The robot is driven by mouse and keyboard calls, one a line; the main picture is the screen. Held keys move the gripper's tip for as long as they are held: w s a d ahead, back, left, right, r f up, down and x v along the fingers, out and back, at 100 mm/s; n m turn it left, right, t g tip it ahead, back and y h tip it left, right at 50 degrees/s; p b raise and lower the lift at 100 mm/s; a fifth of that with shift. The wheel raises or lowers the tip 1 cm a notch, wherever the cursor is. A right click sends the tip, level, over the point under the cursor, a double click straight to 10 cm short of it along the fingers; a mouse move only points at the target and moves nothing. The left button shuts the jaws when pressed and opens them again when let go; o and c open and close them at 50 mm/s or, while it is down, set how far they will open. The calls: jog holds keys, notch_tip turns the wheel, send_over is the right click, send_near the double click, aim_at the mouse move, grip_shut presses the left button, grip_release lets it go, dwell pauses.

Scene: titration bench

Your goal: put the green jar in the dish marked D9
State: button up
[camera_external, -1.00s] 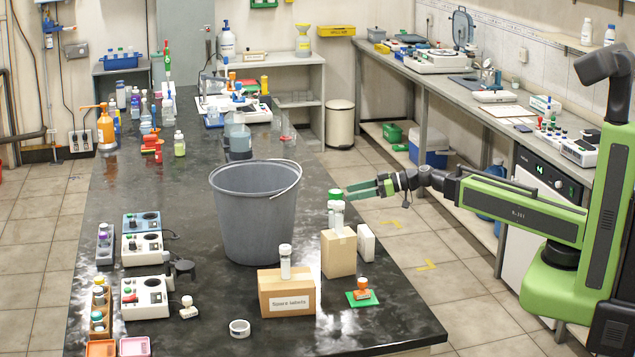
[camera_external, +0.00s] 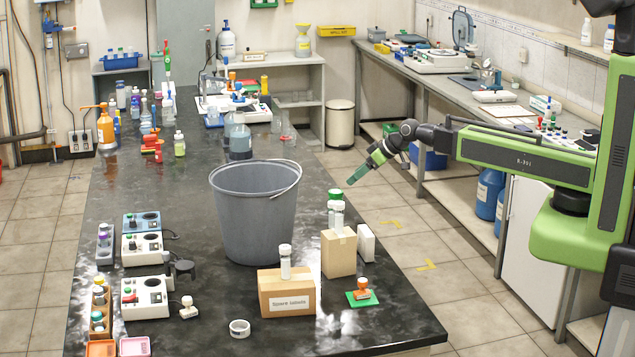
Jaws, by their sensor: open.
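A jar with a green lid (camera_external: 334,194) stands at or behind a small cardboard box (camera_external: 339,254); a white-capped vial in front hides part of it. My gripper (camera_external: 358,177) is open, above and to the right of the green lid, apart from it and pointing down-left. No D9 mark can be read. An orange dish (camera_external: 101,348) and a pink dish (camera_external: 134,346) lie at the front left of the bench, partly cut off by the picture's lower edge.
A large grey bucket (camera_external: 256,225) stands mid-bench, left of the jar. A labelled cardboard box (camera_external: 287,293) and an orange stamp on a green pad (camera_external: 361,298) are in front. Devices (camera_external: 146,297) line the left side.

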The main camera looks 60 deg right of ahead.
aim_at(330, 198)
jog(key=b+x, duration=0.4)
jog(key=x, duration=0.4)
jog(key=shift+w+f+b, duration=0.15)
jog(key=shift+f+b, duration=0.1)
jog(key=shift+b, duration=0.15)
jog(key=b+x, duration=0.3)
jog(key=x, duration=0.2)
jog(key=shift+a+b, duration=0.2)
jog(key=shift+b, duration=0.1)
jog(key=shift+r, duration=0.1)
jog(key=shift+c, duration=0.3)
grip_shut()
